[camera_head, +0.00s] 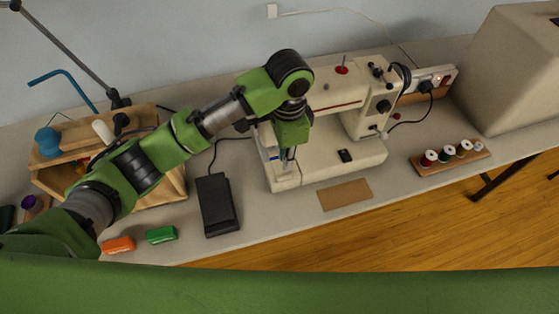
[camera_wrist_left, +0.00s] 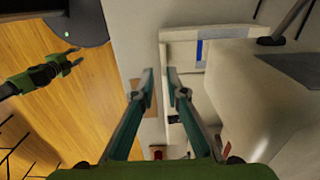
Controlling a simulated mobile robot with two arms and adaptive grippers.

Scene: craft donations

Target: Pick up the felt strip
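A flat tan rectangle (camera_head: 345,193), the thing that looks most like the felt strip, lies on the table in front of the sewing machine. In the left wrist view a tan patch (camera_wrist_left: 150,100) shows partly behind the fingers. My left gripper (camera_head: 287,157) points down beside the machine's needle end, left of the tan piece and above it. In the left wrist view its two teal fingers (camera_wrist_left: 160,72) are apart with nothing between them. My right gripper (camera_wrist_left: 73,57) is small at the left of that view, over the floor, its fingers seemingly parted.
The cream sewing machine (camera_head: 368,152) stands close to my left gripper. A black pedal (camera_head: 217,204) lies to its left, with green (camera_head: 161,234) and orange (camera_head: 118,245) pieces beyond. A spool rack (camera_head: 450,158) stands at right. Table around the tan piece is clear; its front edge is near.

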